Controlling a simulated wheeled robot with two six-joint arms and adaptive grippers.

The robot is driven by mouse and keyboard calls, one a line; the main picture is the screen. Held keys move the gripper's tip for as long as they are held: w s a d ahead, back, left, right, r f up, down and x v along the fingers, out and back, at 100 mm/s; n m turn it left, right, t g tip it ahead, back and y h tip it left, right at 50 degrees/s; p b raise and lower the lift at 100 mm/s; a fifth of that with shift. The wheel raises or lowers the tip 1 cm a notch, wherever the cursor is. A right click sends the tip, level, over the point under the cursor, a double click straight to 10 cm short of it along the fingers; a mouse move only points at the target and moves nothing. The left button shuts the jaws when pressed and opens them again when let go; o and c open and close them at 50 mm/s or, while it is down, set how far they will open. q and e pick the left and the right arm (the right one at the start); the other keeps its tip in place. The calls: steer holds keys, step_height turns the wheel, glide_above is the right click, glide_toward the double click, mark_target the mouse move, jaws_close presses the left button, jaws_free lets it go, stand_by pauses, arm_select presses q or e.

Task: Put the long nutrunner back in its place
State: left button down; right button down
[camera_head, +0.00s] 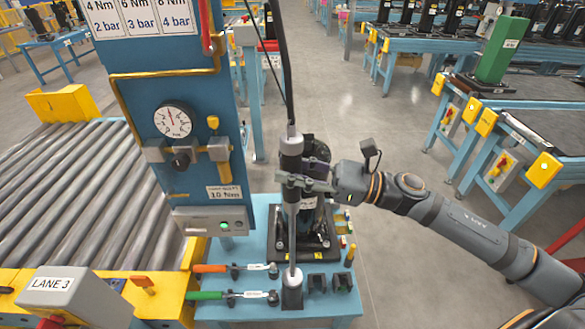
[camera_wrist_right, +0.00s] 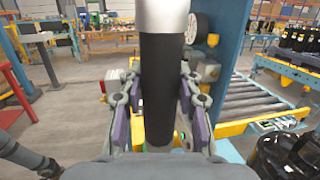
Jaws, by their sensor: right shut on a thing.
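The long nutrunner (camera_head: 291,215) stands upright with a dark body and a light grey collar, and a black hose runs up from its top. My right gripper (camera_head: 305,184) is shut around its upper body. In the right wrist view the nutrunner's dark grip (camera_wrist_right: 157,90) passes between the two fingers (camera_wrist_right: 157,108), with a pale section above. My left gripper is not in view.
A black compressor (camera_head: 314,222) stands close behind the nutrunner on a dark plate. Orange-handled (camera_head: 212,268) and green-handled (camera_head: 205,295) wrenches lie left of the holder; two black blocks (camera_head: 317,283) sit right. A blue gauge panel (camera_head: 172,85) and roller conveyor (camera_head: 75,190) are left.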

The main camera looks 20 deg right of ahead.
steer(key=c, duration=0.8)
jaws_free()
steer(key=shift+s, duration=0.1)
steer(key=shift+c, duration=0.2)
steer(key=shift+f, duration=0.1)
step_height(320, 180, up, 13)
steer(key=p, duration=1.2)
steer(key=shift+r, duration=0.2)
